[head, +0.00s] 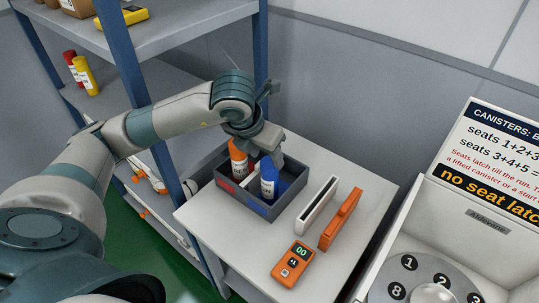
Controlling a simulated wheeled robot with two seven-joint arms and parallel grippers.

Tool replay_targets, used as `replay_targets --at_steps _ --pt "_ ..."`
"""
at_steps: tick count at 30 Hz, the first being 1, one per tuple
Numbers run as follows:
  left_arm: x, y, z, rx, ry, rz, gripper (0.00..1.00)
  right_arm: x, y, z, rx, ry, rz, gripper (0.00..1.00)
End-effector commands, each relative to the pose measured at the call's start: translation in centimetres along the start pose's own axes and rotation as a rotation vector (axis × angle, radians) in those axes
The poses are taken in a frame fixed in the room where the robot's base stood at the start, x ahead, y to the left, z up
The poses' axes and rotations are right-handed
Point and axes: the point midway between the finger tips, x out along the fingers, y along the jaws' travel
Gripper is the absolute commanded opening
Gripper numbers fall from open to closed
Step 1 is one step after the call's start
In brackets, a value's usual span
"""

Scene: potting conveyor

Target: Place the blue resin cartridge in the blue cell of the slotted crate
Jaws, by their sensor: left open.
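The slotted crate (285,205) is dark grey and stands on a white table. It has a red mark on its left part and a blue mark on its front right part. The blue resin cartridge (268,183) stands upright in the crate, in the cell behind the blue mark. An orange cartridge (237,160) stands in the cell to its left. My left gripper (272,155) points down over the crate, open, just above and behind the blue cartridge's top. I cannot tell whether a finger touches it. My right gripper is out of view.
A white-and-black slab (316,205) and an orange holder (340,218) stand right of the crate. An orange handheld meter (294,264) lies in front. A shelf rack with a blue post (125,65) holds red and yellow cartridges. A numbered dial (432,290) is at lower right.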

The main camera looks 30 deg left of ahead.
Motion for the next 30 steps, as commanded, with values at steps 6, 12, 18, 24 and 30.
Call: replay_targets --at_steps 6,12,18,24,30 --pt "-2.1 0.0 0.0 0.001 0.000 0.000 0.48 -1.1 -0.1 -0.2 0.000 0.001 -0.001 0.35" --pt "-2.3 0.0 0.0 0.000 0.000 0.000 0.48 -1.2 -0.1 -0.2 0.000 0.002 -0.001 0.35" --pt "-2.3 0.0 0.0 0.000 0.000 0.000 0.48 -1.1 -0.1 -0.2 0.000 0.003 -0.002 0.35" --pt "-2.3 0.0 0.0 0.000 0.001 0.000 0.48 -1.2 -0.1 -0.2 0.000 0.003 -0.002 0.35" --pt "-2.2 -0.2 -0.1 0.003 0.002 -0.006 0.48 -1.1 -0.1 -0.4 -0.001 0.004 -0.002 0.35"
